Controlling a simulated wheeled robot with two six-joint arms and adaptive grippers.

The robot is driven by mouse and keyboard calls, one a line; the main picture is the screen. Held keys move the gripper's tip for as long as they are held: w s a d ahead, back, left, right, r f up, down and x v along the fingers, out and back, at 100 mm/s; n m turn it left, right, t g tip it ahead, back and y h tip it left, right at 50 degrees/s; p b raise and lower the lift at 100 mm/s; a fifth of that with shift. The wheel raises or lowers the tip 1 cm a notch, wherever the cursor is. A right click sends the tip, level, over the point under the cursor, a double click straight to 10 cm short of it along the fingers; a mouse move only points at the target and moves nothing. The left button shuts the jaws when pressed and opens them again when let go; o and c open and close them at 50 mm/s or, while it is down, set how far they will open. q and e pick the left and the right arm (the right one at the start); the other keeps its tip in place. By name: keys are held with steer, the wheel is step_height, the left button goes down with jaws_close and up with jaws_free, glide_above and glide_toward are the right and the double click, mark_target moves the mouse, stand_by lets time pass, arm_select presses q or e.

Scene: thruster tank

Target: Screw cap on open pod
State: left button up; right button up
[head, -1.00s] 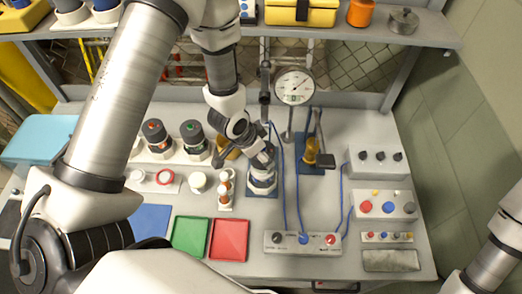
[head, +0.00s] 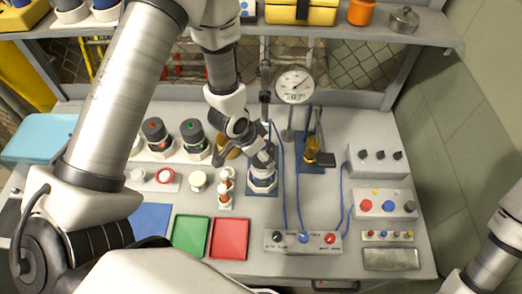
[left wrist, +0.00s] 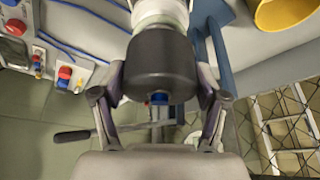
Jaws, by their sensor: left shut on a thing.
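A white pod (head: 262,184) stands upright on a blue mat (head: 251,192) at the middle of the bench. How far the thread is engaged is hidden. My right arm shows at the right edge of the head view, but its gripper is out of view.
Two dark-capped pods (head: 192,136) stand behind left. Small white jars (head: 198,181) and green and red trays (head: 229,239) lie left and in front. A dial gauge (head: 295,85) stands behind. Blue cables run to a control box (head: 303,242) in front.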

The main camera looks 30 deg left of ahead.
arm_select(q)
steer(key=shift+s+f+b, duration=0.1)
steer(key=shift+f+b, duration=1.45)
steer(key=shift+f, duration=0.65)
stand_by(1.0)
steer(key=o, duration=1.3)
steer(key=shift+r, duration=0.1)
steer(key=v, duration=1.2)
